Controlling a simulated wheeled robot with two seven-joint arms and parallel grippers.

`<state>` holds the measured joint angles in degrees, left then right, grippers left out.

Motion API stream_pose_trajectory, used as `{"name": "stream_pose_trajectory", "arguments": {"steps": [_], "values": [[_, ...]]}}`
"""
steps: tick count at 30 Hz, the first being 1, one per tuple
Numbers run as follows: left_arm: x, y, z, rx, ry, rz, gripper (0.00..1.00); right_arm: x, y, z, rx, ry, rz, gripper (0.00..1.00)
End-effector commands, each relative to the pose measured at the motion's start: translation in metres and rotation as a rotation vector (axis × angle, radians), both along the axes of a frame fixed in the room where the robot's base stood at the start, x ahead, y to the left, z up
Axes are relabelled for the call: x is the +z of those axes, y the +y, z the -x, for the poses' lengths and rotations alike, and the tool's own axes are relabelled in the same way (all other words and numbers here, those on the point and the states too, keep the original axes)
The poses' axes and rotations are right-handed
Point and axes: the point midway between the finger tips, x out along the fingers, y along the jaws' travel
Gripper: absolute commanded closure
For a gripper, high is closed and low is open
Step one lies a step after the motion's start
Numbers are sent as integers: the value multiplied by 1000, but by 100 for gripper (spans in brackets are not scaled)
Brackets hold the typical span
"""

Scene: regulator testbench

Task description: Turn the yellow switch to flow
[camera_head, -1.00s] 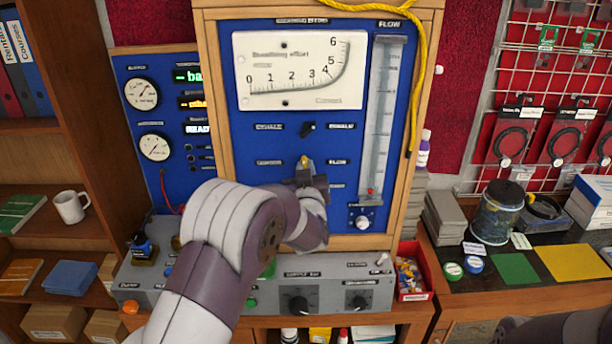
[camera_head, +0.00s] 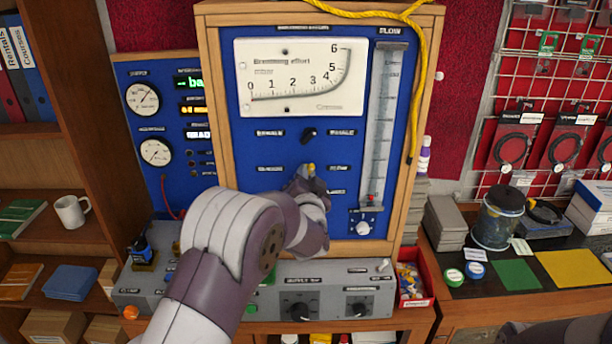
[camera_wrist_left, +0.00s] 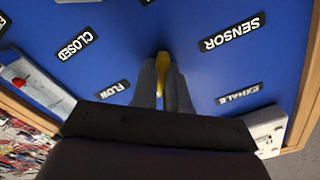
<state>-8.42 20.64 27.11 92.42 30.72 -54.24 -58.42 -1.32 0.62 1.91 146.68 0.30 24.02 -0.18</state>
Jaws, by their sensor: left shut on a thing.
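The yellow switch (camera_head: 311,168) sits on the blue panel (camera_head: 225,60), below a black switch (camera_head: 308,135). A FLOW label is to its right in the head view. My left gripper (camera_head: 307,176) is at the yellow switch and shut on it. In the left wrist view the yellow switch (camera_wrist_left: 162,62) shows between the two fingers of my left gripper (camera_wrist_left: 163,75), with FLOW, CLOSED, SENSOR and EXHALE labels around it. Most of the switch is hidden by the fingers. My right gripper does not show.
The gauge (camera_head: 300,78) and the flow tube (camera_head: 383,120) are above and right of my gripper. A small white knob (camera_head: 363,228) is at the panel's lower right. A grey control box (camera_head: 335,275) stands below, with a red bin (camera_head: 414,285) beside it.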

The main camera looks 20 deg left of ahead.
Motion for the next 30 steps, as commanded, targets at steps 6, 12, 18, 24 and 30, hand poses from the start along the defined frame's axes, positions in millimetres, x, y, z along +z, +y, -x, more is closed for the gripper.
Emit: {"name": "stream_pose_trajectory", "arguments": {"steps": [6, 12, 18, 24, 30], "values": [[7, 0, -1, 0, 8, -76, 100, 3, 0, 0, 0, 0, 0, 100], [7, 0, -1, 0, 16, -107, 100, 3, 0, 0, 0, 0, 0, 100], [7, 0, -1, 0, 18, -113, 100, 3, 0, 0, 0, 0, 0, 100], [7, 0, -1, -1, 17, -113, 100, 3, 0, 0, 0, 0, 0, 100], [5, 0, -1, -1, 22, -111, 61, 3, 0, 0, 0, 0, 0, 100]]}}
